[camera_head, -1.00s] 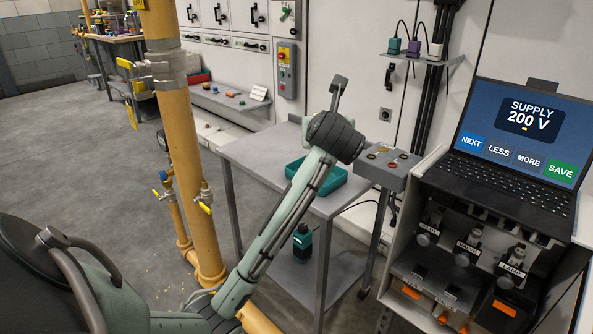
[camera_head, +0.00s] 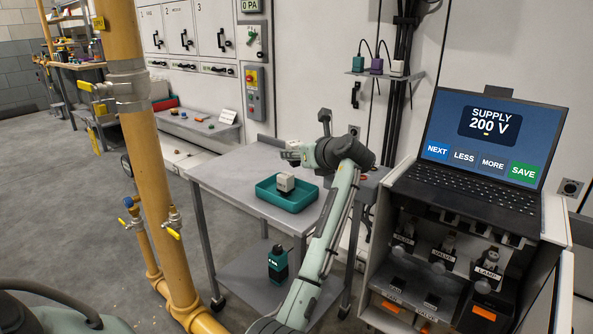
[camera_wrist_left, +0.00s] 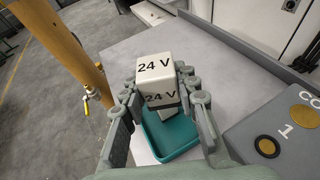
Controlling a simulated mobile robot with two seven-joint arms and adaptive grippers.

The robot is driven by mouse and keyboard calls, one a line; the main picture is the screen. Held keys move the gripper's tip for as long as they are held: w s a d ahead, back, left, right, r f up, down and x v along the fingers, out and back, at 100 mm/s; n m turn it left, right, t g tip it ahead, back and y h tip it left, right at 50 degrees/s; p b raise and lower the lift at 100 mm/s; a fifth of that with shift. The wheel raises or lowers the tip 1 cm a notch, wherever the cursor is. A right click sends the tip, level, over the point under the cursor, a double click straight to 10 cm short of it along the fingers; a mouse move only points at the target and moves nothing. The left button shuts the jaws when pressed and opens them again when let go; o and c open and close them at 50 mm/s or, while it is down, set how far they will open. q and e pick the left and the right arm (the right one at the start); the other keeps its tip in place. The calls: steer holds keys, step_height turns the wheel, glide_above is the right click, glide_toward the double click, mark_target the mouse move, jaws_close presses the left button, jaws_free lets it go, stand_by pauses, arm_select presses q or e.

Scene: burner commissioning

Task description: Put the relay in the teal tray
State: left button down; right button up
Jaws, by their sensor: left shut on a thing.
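The relay (camera_head: 286,182) is a small white block with a dark base, marked 24 V in the left wrist view (camera_wrist_left: 156,67). My left gripper (camera_wrist_left: 157,84) is shut on it, with one finger on each side. The teal tray (camera_head: 312,199) lies on the grey trolley top. The relay is upright and shows over the tray in the head view; whether its base touches the tray floor I cannot tell. The tray also shows below the relay in the left wrist view (camera_wrist_left: 177,150). My right gripper is not in view.
The trolley top (camera_head: 225,177) is bare left of the tray. A grey box with round buttons (camera_wrist_left: 275,135) stands at the right. A yellow pipe (camera_head: 150,190) rises left of the trolley. A laptop (camera_head: 480,150) sits on the cabinet.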

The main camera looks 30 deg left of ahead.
mark_target(297, 165)
arm_select(q)
steer(key=shift+w+d+f, duration=0.1)
steer(key=shift+w+f, duration=0.05)
steer(key=shift+w, duration=0.05)
step_height(297, 165, down, 4)
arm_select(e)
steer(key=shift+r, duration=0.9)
arm_select(q)
steer(key=shift+f, duration=0.15)
steer(key=shift+f+p, duration=0.3)
steer(key=c, duration=1.6)
jaws_free()
steer(key=shift+f, duration=0.1)
steer(key=o, duration=0.4)
steer(key=shift+o, duration=0.2)
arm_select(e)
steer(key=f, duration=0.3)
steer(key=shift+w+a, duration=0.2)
